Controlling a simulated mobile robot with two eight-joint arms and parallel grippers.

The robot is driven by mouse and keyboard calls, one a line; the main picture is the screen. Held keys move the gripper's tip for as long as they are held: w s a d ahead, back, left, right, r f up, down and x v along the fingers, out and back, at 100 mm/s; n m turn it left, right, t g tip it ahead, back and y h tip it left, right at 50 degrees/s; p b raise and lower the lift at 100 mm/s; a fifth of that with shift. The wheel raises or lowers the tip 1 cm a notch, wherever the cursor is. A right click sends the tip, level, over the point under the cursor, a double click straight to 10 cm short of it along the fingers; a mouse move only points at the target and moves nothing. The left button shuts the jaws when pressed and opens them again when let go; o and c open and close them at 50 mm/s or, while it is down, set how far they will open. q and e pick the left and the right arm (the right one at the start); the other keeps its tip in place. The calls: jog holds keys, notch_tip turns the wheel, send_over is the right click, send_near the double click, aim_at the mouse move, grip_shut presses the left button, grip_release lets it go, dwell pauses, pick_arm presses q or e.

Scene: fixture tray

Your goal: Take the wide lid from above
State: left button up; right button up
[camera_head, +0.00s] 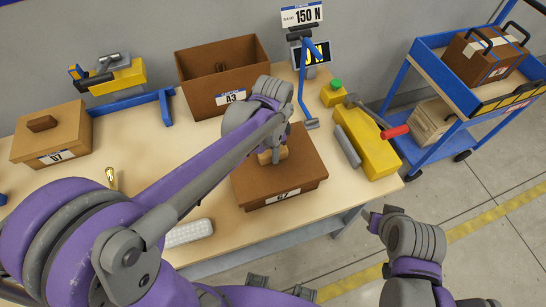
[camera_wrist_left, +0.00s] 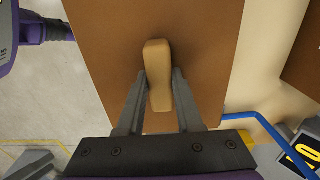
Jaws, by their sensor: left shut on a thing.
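The wide lid (camera_head: 303,160) is a brown rectangular panel on the labelled box (camera_head: 284,198) near the table's front edge. Its lighter wooden handle (camera_head: 272,156) shows under my left gripper (camera_head: 268,150). In the left wrist view the handle (camera_wrist_left: 158,70) stands between the two fingers of the left gripper (camera_wrist_left: 158,90), which is shut on it from above. The brown lid surface (camera_wrist_left: 105,40) spreads around it. No gap between lid and box can be made out. My right gripper (camera_head: 376,218) is off the table's front right; its finger opening is unclear.
A smaller lidded box (camera_head: 70,135) stands at the left. An open brown box (camera_head: 190,62) stands behind. A yellow block (camera_head: 368,145) with a grey cylinder and a red-handled tool lies close right of the lid. A blue stand (camera_head: 302,85) rises behind it. A blue cart (camera_head: 425,65) is farther right.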

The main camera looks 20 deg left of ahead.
pick_arm(q)
grip_shut()
notch_tip(320, 180, up, 10)
jog(key=shift+r, duration=0.1)
pick_arm(e)
jog(key=shift+w+r, duration=0.15)
jog(key=shift+r, duration=0.2)
pick_arm(q)
jog(key=shift+p, duration=0.3)
notch_tip(320, 180, up, 16)
jog(key=p, duration=0.2)
jog(key=shift+p, duration=0.3)
pick_arm(e)
jog(key=shift+t, duration=0.3)
jog(key=shift+w+r, duration=0.4)
jog(key=shift+r, duration=0.25)
jog(key=shift+w+r, duration=0.4)
jog(key=shift+r, duration=0.3)
jog(key=shift+w+r, duration=0.4)
jog(key=shift+r, duration=0.25)
